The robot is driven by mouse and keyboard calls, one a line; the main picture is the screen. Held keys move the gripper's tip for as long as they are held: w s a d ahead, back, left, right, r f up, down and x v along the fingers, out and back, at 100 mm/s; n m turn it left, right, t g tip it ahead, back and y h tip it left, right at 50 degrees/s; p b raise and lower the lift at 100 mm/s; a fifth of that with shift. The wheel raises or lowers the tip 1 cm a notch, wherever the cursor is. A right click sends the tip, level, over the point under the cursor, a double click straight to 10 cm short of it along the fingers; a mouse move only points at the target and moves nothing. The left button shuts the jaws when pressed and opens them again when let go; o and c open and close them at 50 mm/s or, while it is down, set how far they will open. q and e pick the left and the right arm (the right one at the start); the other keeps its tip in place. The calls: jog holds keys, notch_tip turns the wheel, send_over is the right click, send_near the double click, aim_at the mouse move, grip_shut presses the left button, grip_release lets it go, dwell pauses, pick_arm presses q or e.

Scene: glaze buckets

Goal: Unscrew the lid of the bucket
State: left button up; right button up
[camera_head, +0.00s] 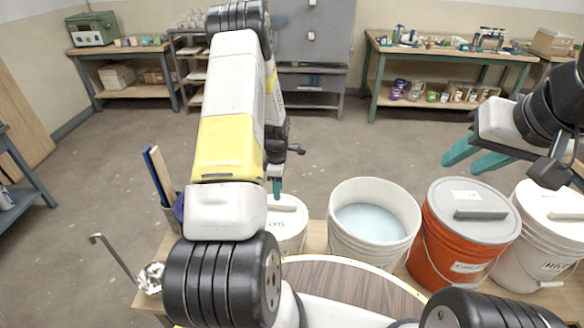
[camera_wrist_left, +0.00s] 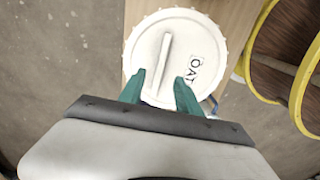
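A white bucket (camera_head: 290,238) labelled "OAT" stands on the low bench, partly hidden behind my left arm. Its white lid (camera_wrist_left: 200,45) is on, with a raised straight bar across it, seen from above in the left wrist view. My left gripper (camera_wrist_left: 161,94) has its green fingers apart, one on each side of the near end of the bar. The head view shows its fingertips (camera_head: 275,187) at the lid; contact with the bar cannot be told. My right gripper (camera_head: 465,158) is in the air at the right, its green fingers apart and empty.
An open white bucket (camera_head: 345,240) with pale blue contents, an orange bucket with a grey lid (camera_head: 440,238) and another white lidded bucket (camera_head: 530,240) stand to the right. A holder with blue tools (camera_head: 158,178) is at left.

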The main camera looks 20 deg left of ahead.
aim_at(278, 204)
pick_arm(q)
jog(key=shift+f, duration=3.75)
jog(key=shift+s, duration=0.1)
jog(key=shift+c, duration=0.4)
grip_shut()
jog(key=shift+s+f, duration=0.1)
